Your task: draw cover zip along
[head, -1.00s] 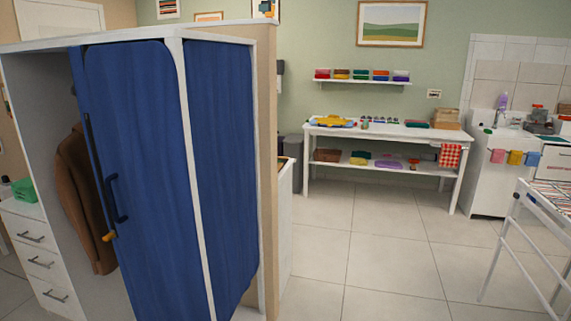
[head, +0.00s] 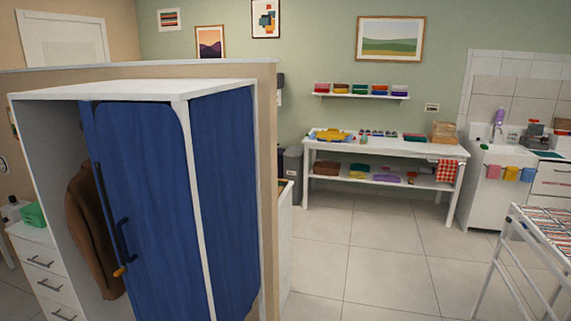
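A wardrobe with a blue fabric cover (head: 150,190) and a white frame (head: 140,90) stands at the left in the head view. A dark zip strip (head: 98,185) runs down the left edge of the front cover panel. A small orange-yellow tab (head: 119,272) sits low on that edge, beside a dark blue handle (head: 124,240). The left part of the front is open and shows a brown coat (head: 90,225) hanging inside. The lower end of the cover is cut off by the picture. Neither of my grippers is in view.
White drawers (head: 48,280) with a green box (head: 33,215) on top stand left of the wardrobe. A white table (head: 385,147) is against the back wall. A white rack (head: 540,235) stands at the right. The tiled floor (head: 385,255) between is clear.

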